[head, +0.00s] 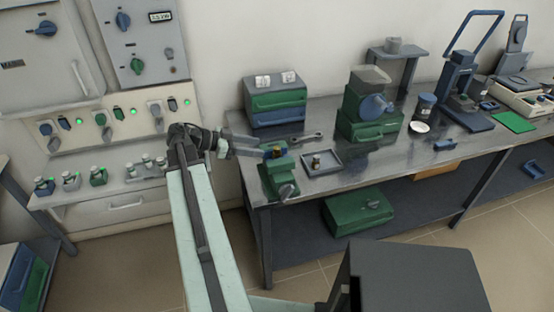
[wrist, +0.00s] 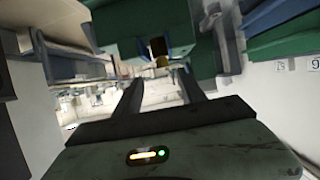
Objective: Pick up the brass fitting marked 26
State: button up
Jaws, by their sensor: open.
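My gripper (head: 256,149) is open, at the left end of the bench, with its fingers pointing at the green vise (head: 282,182). A small brass-coloured piece (head: 276,152) shows at the top of the vise, just beyond the fingertips. In the wrist view my gripper (wrist: 160,77) has its two fingers apart, and a small brass-coloured piece (wrist: 162,61) shows ahead, in line with the gap, against the green vise (wrist: 121,47). Another small brass-and-dark piece (head: 316,161) stands in the grey tray (head: 337,167). No mark 26 is legible on either piece.
A wrench (head: 306,139) lies behind the vise. A blue and green drawer box (head: 277,103) stands at the back left, and a green machine (head: 368,122) right of the tray. The furnace control panel (head: 105,120) is at the left. Clear bench top (head: 395,168) lies right of the tray.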

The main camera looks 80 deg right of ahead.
aim_at(276, 148)
jog(key=b+x, duration=0.1)
jog(key=x, duration=0.1)
jog(key=shift+s+d+f, duration=0.1)
jog(key=shift+s+f, duration=0.05)
jog(key=shift+f, duration=0.1)
jog(key=b+x, duration=0.1)
jog(key=x, duration=0.4)
jog(key=shift+d+r+b, duration=0.1)
jog(key=shift+d+b, duration=0.15)
jog(key=shift+b, duration=0.15)
jog(key=shift+r, duration=0.1)
grip_shut()
